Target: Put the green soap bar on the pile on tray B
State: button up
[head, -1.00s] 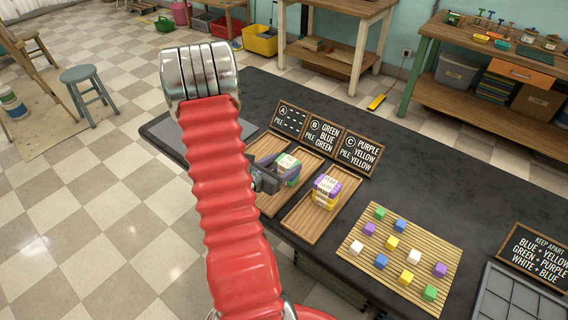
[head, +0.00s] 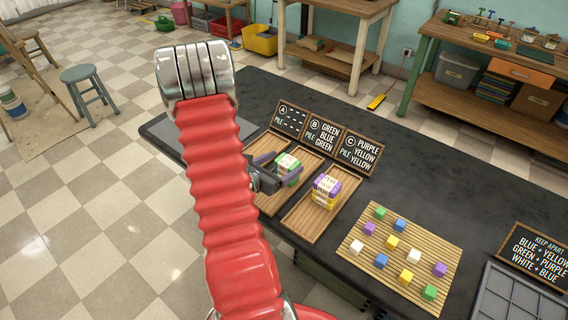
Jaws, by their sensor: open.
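I cannot tell whether a finger touches the pile. More green soap bars, (head: 380,213) and (head: 430,292), lie on the slatted mat (head: 357,270).
Tray C (head: 303,230) holds a banded purple and yellow pile (head: 326,191). Small signs (head: 325,133) stand behind the trays. A grey compartment tray (head: 510,305) and a keep-apart sign (head: 536,257) are at right.

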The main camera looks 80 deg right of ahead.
jog(key=v, duration=1.1)
jog(key=shift+a, duration=0.1)
dwell(0.5)
jog(key=w+a+r+m+t+y, duration=0.3)
jog(key=a+r, duration=0.4)
jog(key=a, duration=0.7)
jog(key=w+a+r+m+t+y, duration=0.4)
jog(key=w+a+r+m+y, duration=0.1)
jog(key=a, duration=1)
jog(key=w+a+r+m+t+y, duration=0.4)
jog(key=a+r, duration=0.5)
jog(key=a, duration=0.6)
jog(key=shift+w+r+m+y, duration=0.25)
jog(key=shift+w+m+y, duration=0.35)
jog(key=shift+m+y, duration=0.1)
